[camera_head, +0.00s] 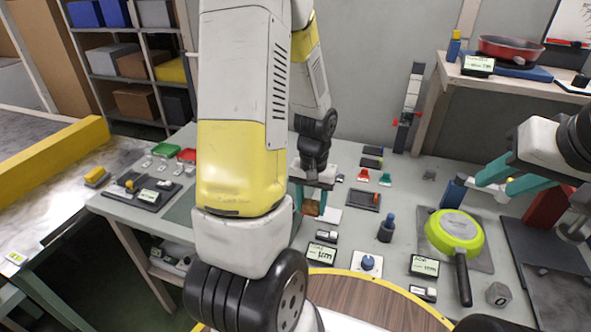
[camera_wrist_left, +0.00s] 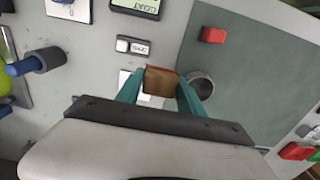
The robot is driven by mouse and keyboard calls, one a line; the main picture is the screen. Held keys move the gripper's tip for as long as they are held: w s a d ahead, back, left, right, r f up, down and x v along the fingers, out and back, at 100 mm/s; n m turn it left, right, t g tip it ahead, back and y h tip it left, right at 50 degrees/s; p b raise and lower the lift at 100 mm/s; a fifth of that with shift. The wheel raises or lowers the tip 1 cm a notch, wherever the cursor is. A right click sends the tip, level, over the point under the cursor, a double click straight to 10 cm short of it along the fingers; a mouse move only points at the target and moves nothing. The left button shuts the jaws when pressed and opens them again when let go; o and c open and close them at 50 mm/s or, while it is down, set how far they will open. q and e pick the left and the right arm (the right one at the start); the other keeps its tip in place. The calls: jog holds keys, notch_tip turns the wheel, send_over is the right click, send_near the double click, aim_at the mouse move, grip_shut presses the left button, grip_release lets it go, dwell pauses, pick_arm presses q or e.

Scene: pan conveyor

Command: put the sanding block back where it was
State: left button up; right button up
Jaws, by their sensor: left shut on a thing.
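The sanding block, a brown block with a reddish edge (camera_wrist_left: 160,82), is between the teal fingers of my left gripper (camera_wrist_left: 158,94). In the head view the block (camera_head: 311,208) hangs below the left gripper (camera_head: 311,192), over the middle of the grey table. A white patch (camera_head: 328,215) lies on the table beside it, partly hidden in the wrist view. I cannot tell the block's exact height above the table. My right gripper (camera_head: 497,180) is at the right with its teal fingers apart and nothing visible between them.
A green pan (camera_head: 454,233) lies at the right, handle toward the front. A dark bottle (camera_head: 387,228), a blue knob (camera_head: 368,263) and small displays (camera_head: 424,265) surround the area. In the wrist view, a dark round cup (camera_wrist_left: 202,84) stands close by the block, near a grey-green mat (camera_wrist_left: 250,75).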

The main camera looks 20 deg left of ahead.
pick_arm(q)
jog(key=shift+w+a+f, duration=0.15)
jog(key=shift+a+f, duration=0.05)
jog(key=shift+a, duration=0.55)
jog(key=w+a, duration=0.2)
jog(key=w, duration=0.2)
jog(key=w+a+f, duration=0.1)
jog(key=w+a, duration=0.1)
jog(key=w, duration=0.2)
jog(key=w+a, duration=0.3)
jog(key=w, duration=0.1)
jog(key=shift+a+f, duration=0.1)
jog(key=shift+f, duration=0.05)
jog(key=shift+w+a+f, duration=0.1)
jog(key=shift+w+f, duration=0.1)
jog(key=shift+f, duration=1.55)
jog(key=shift+f, duration=0.1)
jog(key=o, duration=1.5)
jog(key=shift+c, duration=0.2)
